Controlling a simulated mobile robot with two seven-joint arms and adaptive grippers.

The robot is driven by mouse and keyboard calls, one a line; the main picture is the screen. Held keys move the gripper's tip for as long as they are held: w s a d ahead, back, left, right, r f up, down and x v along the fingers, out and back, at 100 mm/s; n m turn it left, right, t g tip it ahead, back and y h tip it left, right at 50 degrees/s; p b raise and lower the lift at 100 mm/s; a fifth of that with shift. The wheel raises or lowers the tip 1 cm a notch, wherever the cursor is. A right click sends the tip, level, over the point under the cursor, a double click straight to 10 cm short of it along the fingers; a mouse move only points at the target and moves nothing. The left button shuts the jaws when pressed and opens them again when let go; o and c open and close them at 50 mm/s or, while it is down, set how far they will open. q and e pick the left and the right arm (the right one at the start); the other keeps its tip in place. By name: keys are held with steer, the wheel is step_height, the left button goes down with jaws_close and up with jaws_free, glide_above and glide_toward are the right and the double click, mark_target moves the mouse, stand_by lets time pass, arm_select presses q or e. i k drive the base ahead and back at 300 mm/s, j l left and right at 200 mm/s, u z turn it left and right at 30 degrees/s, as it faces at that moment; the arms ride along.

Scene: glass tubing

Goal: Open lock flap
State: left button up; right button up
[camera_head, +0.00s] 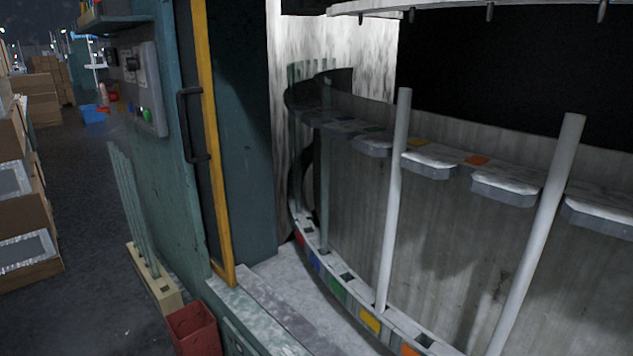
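A curved carousel stands inside the open machine. Its upper ring bears several grey block-like flaps with pale tops, such as a left one (372,147), a middle one (429,164) and a right one (505,189). I cannot tell which is the lock flap. Two pale tubes stand in the ring: one upright near the middle (393,205) and one tilted in the picture at the right (537,236). Darker greenish tubes (324,190) stand at the carousel's left side. Neither of my grippers is in view.
A yellow-edged door frame (213,150) with a dark handle (188,125) stands left of the opening. The lower ring (340,292) has coloured squares and dark sockets. A holder with several glass tubes (155,285) and a red bin (194,330) stand outside. Cardboard boxes (25,225) line the left.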

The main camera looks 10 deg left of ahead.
mark_target(104, 98)
steer(key=i+j+z, duration=0.1)
steer(key=j, duration=0.35)
steer(key=i+j+z, duration=0.1)
steer(key=j, duration=0.35)
steer(key=i+j+z, duration=0.1)
steer(key=i+j, duration=0.15)
steer(key=j, duration=0.25)
steer(key=i+j+z, duration=0.1)
steer(key=j, duration=0.35)
steer(key=i+j+z, duration=0.15)
steer(key=j, duration=0.35)
